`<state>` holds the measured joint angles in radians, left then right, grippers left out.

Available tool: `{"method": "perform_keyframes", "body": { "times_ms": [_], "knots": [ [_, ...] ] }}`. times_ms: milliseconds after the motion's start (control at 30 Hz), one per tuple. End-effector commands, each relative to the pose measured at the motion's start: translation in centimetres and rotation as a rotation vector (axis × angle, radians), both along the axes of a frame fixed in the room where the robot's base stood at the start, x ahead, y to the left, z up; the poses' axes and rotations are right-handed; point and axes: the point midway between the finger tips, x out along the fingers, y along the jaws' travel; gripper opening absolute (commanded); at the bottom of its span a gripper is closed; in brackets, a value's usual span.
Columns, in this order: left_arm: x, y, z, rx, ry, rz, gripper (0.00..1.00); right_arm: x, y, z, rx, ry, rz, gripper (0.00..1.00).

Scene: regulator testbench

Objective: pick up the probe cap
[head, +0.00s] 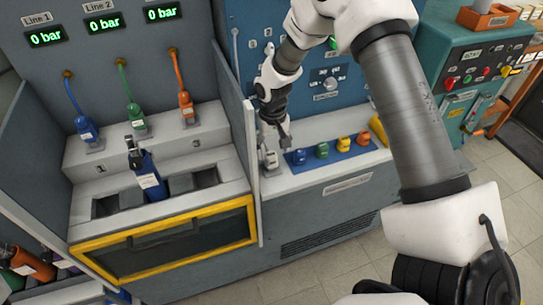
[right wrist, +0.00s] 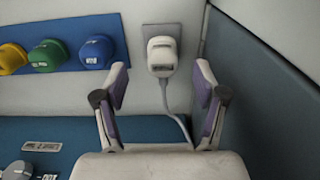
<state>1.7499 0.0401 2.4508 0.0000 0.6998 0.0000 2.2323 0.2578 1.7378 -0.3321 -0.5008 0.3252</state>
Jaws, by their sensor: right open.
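The probe cap is most likely the white cap (right wrist: 162,55) with a grey cable, seated on a small grey plate in the right wrist view. In the head view, this white cap (head: 270,160) sits at the left end of the light bench ledge, beside the divider panel. My right gripper (head: 276,142) is open and empty just above it. In the right wrist view, the fingers of my right gripper (right wrist: 161,84) stand apart, one to each side of the cap and its cable, with the cap showing beyond the gap. My left gripper is not in view.
A blue cap (head: 299,158), a green cap (head: 322,150) and a yellow cap (head: 343,144) stand on a blue strip to the right. A grey divider panel (right wrist: 265,85) rises close by on the other side. A blue bottle-like device (head: 150,178) stands in the left bench.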

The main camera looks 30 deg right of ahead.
Motion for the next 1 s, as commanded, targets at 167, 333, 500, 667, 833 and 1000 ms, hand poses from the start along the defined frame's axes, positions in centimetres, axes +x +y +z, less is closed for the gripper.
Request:
{"method": "perform_keyframes", "body": {
  "times_ms": [167,333,500,667,833,1000],
  "knots": [
    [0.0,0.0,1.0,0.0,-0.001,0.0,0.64,0.0,0.0,-3.0,0.0,0.003,0.001,0.71],
    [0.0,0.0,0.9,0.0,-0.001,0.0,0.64,0.1,0.0,-3.5,0.0,0.0,0.001,0.71],
    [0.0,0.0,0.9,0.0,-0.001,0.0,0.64,0.0,0.1,-3.5,0.0,0.0,0.001,0.35],
    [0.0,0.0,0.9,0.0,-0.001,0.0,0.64,0.0,0.1,-3.5,0.0,0.0,0.001,0.05],
    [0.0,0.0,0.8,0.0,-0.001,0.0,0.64,0.0,0.1,-3.5,0.0,0.001,0.001,0.05],
    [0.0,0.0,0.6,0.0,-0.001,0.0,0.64,0.1,0.1,-2.5,0.0,0.0,0.001,0.05]
  ]
}}
